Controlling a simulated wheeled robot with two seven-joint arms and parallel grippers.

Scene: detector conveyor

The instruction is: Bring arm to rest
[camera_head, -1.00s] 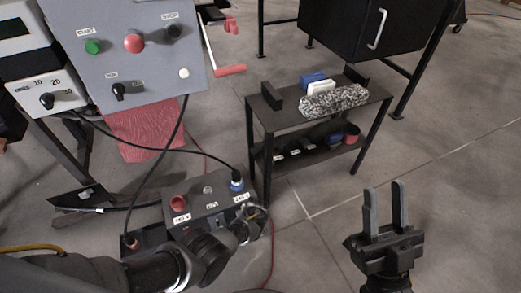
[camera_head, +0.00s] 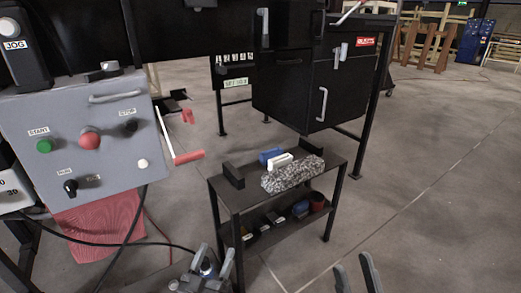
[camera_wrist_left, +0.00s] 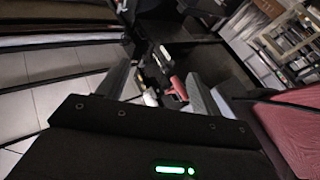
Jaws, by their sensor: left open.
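My left gripper (camera_head: 212,265) shows at the bottom centre of the head view, in front of the small black shelf cart. Its two fingers are apart with nothing between them. In the left wrist view its fingers (camera_wrist_left: 157,88) stand wide apart on either side of a red object (camera_wrist_left: 179,88) seen farther off. My right gripper (camera_head: 357,276) is at the bottom edge of the head view, right of the cart, fingers apart and empty. Its base is cut off by the frame.
The grey control panel (camera_head: 75,165) with buttons stands at left, a red sheet (camera_head: 98,230) below it. The shelf cart (camera_head: 232,200) holds a speckled grey duster (camera_head: 292,174) and blue and white items. A black cabinet (camera_head: 320,90) stands behind. Floor at right is clear.

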